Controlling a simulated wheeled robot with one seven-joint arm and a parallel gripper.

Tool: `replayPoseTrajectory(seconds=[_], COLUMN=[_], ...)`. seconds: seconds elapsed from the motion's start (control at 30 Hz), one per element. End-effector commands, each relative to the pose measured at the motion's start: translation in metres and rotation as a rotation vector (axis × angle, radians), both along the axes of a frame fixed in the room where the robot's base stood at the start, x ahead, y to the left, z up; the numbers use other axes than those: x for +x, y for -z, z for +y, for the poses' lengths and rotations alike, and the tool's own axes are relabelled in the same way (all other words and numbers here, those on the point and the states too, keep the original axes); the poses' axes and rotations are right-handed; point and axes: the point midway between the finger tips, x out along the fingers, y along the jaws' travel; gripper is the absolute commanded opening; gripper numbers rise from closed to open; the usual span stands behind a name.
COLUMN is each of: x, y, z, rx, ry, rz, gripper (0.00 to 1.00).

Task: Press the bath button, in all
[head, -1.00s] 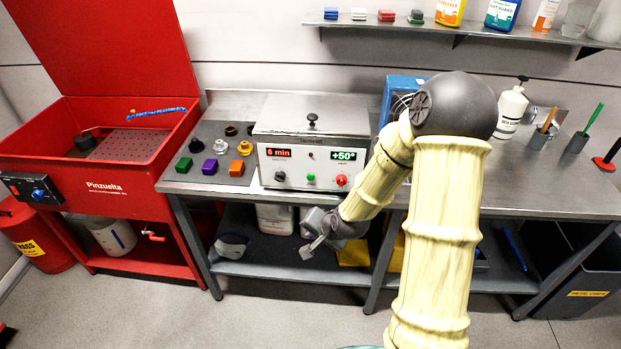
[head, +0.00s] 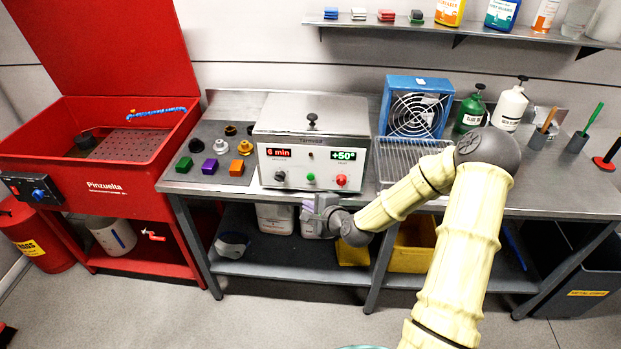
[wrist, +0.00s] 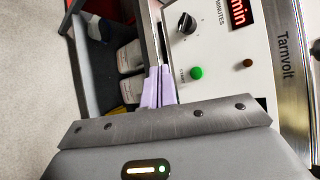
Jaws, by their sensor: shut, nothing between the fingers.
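The bath is a white-fronted Tarnvolt unit (head: 325,162) with a lid on the bench; its displays read "6 min" and "+50°". Its green button (head: 310,178) sits low on the front, between a black knob (head: 279,176) and a red control (head: 342,181). In the wrist view the green button (wrist: 196,73) is marked START. My gripper (head: 308,208) is shut and empty, in front of the bench edge, just below the green button and apart from it. Its lilac fingers (wrist: 158,82) show in the wrist view, beside the panel's lower edge.
A wire rack (head: 412,155) and blue fan box (head: 415,106) stand right of the bath. Coloured blocks and knobs lie on a dark board (head: 212,135) to its left. White containers (head: 275,217) stand on the lower shelf.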

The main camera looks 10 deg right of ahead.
Motion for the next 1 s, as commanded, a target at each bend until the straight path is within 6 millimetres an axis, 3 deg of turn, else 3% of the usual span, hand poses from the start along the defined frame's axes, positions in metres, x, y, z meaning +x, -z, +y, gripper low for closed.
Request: replayPoseTrajectory(seconds=[0.7,1.0], x=[0.074,0.079], y=[0.000,0.000], z=[-0.024,-0.026], rx=[-0.001,-0.001], ry=[0.001,0.000], rz=[-0.001,0.000], gripper=[0.00,0.00])
